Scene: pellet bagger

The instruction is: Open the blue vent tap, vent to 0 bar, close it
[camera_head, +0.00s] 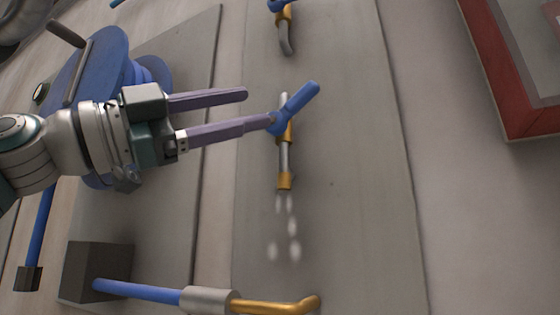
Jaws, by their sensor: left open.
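The blue vent tap (298,103) sits on a brass and steel pipe (284,158) on the grey panel. Its lever points up and to the right, tilted off the pipe line. Pale puffs (285,230) show below the brass outlet. My left gripper (258,108) comes in from the left and is open. Its lower finger reaches the tap's hub and seems to touch or overlap it; the upper finger ends left of the lever. Nothing is between the fingers. A pressure gauge cannot be read here. My right gripper is not in view.
Another blue-handled tap (285,25) is at the top edge. A blue round-bodied unit (95,70) with a bar handle stands at upper left. A blue pipe with a brass end (270,305) crosses below. A red frame (495,75) is at upper right. The panel right of the tap is clear.

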